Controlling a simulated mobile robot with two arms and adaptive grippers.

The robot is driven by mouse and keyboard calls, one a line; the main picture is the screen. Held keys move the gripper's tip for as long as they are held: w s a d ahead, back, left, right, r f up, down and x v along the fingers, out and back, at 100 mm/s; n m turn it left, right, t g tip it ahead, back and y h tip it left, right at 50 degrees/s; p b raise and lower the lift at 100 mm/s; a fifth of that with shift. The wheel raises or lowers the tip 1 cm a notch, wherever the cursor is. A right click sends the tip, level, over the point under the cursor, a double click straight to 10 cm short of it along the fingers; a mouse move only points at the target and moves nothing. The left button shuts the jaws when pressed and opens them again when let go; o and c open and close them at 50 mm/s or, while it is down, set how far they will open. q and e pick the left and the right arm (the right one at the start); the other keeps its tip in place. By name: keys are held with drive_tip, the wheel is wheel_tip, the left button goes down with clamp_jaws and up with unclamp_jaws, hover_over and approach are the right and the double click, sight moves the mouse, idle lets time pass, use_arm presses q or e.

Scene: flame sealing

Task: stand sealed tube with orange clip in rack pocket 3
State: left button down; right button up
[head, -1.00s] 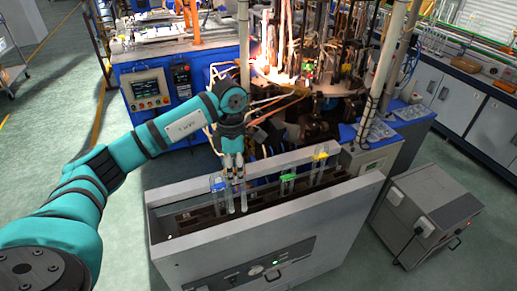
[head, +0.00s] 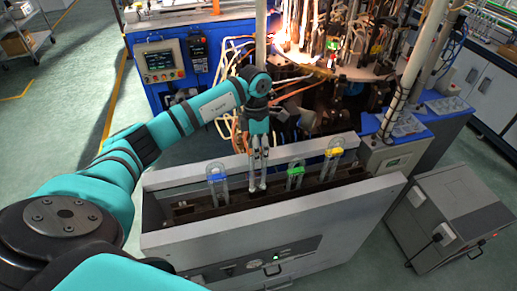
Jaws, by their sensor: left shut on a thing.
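The rack (head: 230,205) is a long dark strip inside a grey open-topped housing. Clear tubes stand in it: one with a blue clip (head: 217,176) at the left, one with a green clip (head: 295,171) right of centre, and one with a yellow clip (head: 334,152) at the far right. My left gripper (head: 258,184) points down over the rack between the blue and green clips. It is shut on a clear tube, largely hidden by the fingers. I cannot make out an orange clip, or whether the tube's lower end is in a pocket. My right gripper is out of view.
The grey housing's front panel (head: 275,245) and back rail (head: 185,175) flank the rack. Behind it stands a blue machine with a screen (head: 160,61) and a bright flame (head: 287,42). A grey box unit (head: 450,215) stands on the floor at right.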

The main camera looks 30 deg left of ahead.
use_arm(q)
wheel_tip(320, 180, down, 8)
drive_tip(key=b, duration=0.5)
drive_tip(key=shift+r, duration=0.2)
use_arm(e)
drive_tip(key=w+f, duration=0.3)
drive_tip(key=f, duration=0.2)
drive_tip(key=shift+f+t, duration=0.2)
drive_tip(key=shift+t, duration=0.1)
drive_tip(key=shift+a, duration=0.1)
use_arm(q)
drive_tip(key=c, duration=1.2)
unclamp_jaws()
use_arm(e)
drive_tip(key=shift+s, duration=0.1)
use_arm(q)
drive_tip(key=shift+r, duration=0.1)
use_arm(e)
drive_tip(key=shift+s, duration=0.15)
